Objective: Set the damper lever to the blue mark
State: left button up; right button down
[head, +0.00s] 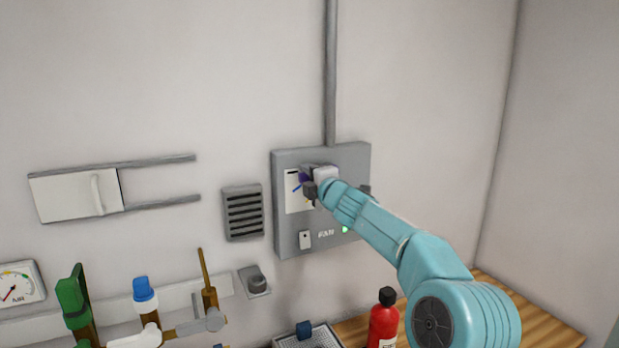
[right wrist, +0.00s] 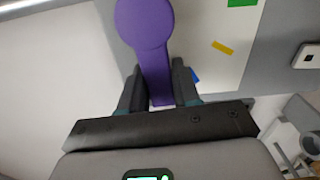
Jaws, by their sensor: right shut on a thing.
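The purple damper lever (right wrist: 154,65) with its round end shows in the right wrist view, lying over a white plate (right wrist: 205,25). My right gripper (right wrist: 158,80) is shut on the lever's narrow arm, one finger on each side. The blue mark (right wrist: 195,76) peeks out just right of the right finger, mostly hidden by it. A yellow mark (right wrist: 222,47) and a green mark (right wrist: 242,2) lie farther right. In the head view the blue mark (head: 296,188) shows left of my right gripper (head: 317,190), which covers most of the lever. My left gripper is not in view.
The plate sits on a grey wall box (head: 288,235) with a FAN label, a switch (head: 305,240) and a green light (head: 345,229). A vent (head: 243,212) is to its left. A red bottle (head: 383,325) and rod-holding gear stand below.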

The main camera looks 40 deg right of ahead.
jog(key=n, duration=0.1)
jog(key=f+n+b, duration=0.1)
jog(key=shift+d+f+n, duration=0.2)
jog(key=shift+n, duration=0.1)
jog(key=shift+s+d+f+n+b, duration=0.1)
jog(key=shift+d+f+n+b, duration=0.2)
jog(key=shift+n, duration=0.35)
jog(key=shift+s+a+f+n+b, duration=0.1)
jog(key=shift+n+b, duration=0.25)
jog(key=shift+n, duration=0.3)
jog(key=c, duration=1.1)
grip_release()
jog(key=shift+o, duration=1)
jog(key=shift+w+d+f, duration=0.1)
